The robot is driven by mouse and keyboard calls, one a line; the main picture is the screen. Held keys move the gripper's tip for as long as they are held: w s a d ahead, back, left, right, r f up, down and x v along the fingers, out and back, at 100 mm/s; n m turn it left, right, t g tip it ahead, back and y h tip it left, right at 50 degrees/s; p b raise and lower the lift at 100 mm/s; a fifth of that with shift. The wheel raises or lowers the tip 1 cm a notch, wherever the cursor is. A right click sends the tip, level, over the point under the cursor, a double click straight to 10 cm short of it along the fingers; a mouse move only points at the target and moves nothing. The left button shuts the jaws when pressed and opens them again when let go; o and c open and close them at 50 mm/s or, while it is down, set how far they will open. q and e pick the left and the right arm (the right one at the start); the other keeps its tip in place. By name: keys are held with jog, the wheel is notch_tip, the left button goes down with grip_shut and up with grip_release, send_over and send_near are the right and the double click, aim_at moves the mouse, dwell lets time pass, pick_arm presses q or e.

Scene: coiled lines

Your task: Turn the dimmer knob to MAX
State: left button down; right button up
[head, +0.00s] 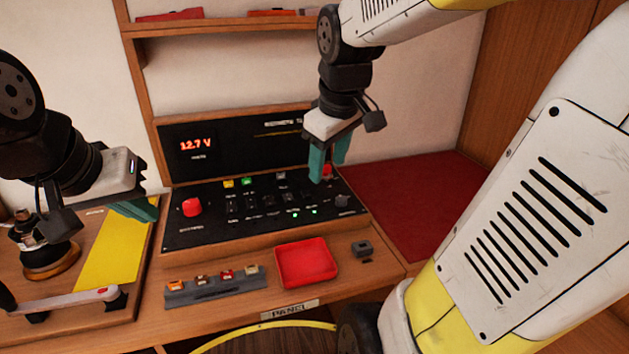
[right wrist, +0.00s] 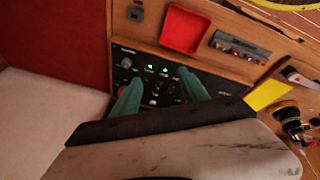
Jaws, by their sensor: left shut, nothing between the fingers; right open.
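A dark round knob (head: 342,201), which I take for the dimmer, sits at the right end of the black control panel (head: 180,234). It also shows in the right wrist view as a small dark knob (right wrist: 127,63). Its pointer and label are too small to read. My right gripper (head: 329,168) is open and empty above the panel's right part, behind and above the knob. In the right wrist view its teal fingers (right wrist: 160,76) point at the panel and stand apart from the knob. My left gripper (head: 138,211) is shut and empty, left of the panel.
A red button (head: 192,207) and several switches occupy the panel. In front lie a red tray (head: 306,264), a grey fuse strip (head: 215,287) and a small dark block (head: 362,248). A yellow sheet (head: 110,250) lies left. A red surface (head: 415,205) at right is clear.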

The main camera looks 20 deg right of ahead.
jog(key=w+d+f+n+g, duration=0.1)
jog(key=w+d+f+n, duration=0.15)
jog(key=w, duration=0.25)
jog(key=w+d+f+n+g, duration=0.1)
jog(key=w+d+f+n, duration=0.1)
jog(key=w+n, duration=0.25)
jog(key=n+g, duration=0.2)
jog(key=n, duration=0.3)
send_over(342, 198)
notch_tip(342, 198, down, 8)
jog(key=shift+a+r, duration=0.1)
jog(key=shift+a, duration=0.05)
jog(key=shift+w+f, duration=0.1)
jog(key=shift+f, duration=0.2)
notch_tip(342, 198, down, 8)
jog(key=shift+r, duration=0.2)
grip_shut()
